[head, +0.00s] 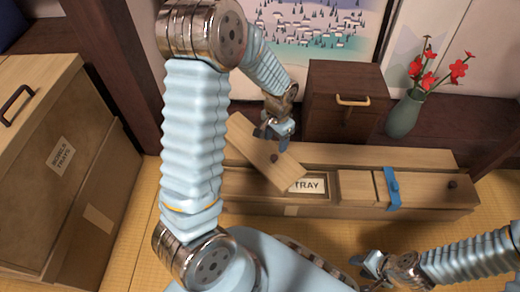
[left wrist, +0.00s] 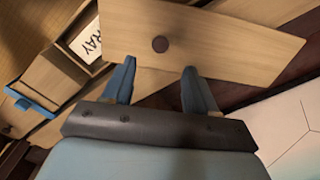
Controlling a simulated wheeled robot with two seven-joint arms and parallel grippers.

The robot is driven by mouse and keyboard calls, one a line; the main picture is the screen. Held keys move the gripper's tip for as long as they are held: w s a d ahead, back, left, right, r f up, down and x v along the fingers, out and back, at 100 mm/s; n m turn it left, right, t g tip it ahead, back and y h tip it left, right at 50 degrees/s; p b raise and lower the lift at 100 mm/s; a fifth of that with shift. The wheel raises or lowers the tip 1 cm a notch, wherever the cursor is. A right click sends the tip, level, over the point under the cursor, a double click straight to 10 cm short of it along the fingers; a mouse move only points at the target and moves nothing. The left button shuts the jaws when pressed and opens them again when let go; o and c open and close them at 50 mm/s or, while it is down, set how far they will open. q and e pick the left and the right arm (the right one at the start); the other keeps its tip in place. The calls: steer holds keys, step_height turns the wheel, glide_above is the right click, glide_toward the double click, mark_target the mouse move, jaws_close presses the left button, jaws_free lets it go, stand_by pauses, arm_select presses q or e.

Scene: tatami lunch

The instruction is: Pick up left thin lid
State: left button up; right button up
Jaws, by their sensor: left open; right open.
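The left thin lid (head: 262,162) is a flat wooden board with a dark round knob. It lies askew over the left part of the long wooden box (head: 330,211), beside the TRAY label. In the left wrist view the lid (left wrist: 215,42) spans the top, with its knob between and beyond my fingertips. My left gripper (head: 273,138) is open at the lid's edge, its two blue fingers (left wrist: 158,75) apart and overlapping that edge in view. Whether they touch it I cannot tell. My right gripper (head: 370,268) is open and empty, low in front of the box.
A second lid (head: 430,188) with a knob lies on the box's right part, beside a blue strap (head: 392,190). A drawer cabinet (head: 345,85) and a green vase (head: 404,115) with red flowers stand behind. A large wooden chest (head: 60,170) stands at left.

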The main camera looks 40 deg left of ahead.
mark_target(274, 157)
arm_select(q)
step_height(274, 157, down, 2)
steer(key=shift+a, duration=0.15)
step_height(274, 157, down, 6)
steer(key=shift+f+b, duration=0.2)
steer(key=shift+b, duration=0.9)
steer(key=shift+r, duration=0.1)
jaws_close()
